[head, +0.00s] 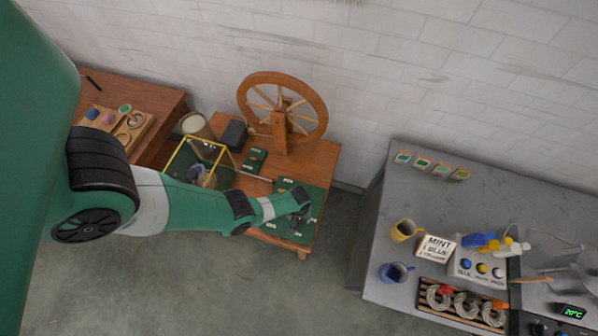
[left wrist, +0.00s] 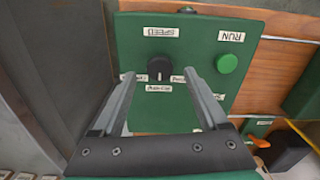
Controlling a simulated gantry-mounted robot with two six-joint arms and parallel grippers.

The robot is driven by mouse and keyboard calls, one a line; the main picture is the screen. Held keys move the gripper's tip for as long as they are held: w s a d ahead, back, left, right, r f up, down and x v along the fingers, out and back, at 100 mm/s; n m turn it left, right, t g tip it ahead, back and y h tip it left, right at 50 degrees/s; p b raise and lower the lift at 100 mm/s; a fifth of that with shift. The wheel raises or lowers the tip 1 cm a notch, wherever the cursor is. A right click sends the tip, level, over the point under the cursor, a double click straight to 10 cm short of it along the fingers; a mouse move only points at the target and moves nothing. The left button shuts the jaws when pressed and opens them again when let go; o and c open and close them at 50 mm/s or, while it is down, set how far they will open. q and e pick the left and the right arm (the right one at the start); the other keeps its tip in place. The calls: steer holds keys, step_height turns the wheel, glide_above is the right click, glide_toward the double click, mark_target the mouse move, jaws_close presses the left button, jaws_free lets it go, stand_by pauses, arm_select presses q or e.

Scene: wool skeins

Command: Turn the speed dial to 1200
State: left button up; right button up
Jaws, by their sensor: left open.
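The speed dial (left wrist: 159,69) is a round black knob on a green panel (left wrist: 190,25), under a SPEED label that appears upside down. A pale pointer mark on the knob faces down in the left wrist view, towards a small white label; the labels around it are too small to read surely. My left gripper (left wrist: 158,75) is open, with one finger on each side of the knob in that view. I cannot tell whether the fingers touch it. In the head view my left gripper (head: 299,224) is over the green panel (head: 283,185) and hides the knob.
A green RUN button (left wrist: 227,63) sits beside the dial. On the wooden table are a spinning wheel (head: 282,108), a small green box (head: 254,160) and a glass case with yellow edges (head: 222,156). A grey workbench (head: 380,225) with mugs and bottles stands to the right.

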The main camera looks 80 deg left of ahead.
mark_target(299, 222)
arm_select(q)
step_height(299, 222, down, 3)
steer(key=shift+r+b, duration=0.2)
steer(key=shift+b, duration=0.45)
steer(key=shift+r, duration=0.1)
jaws_close()
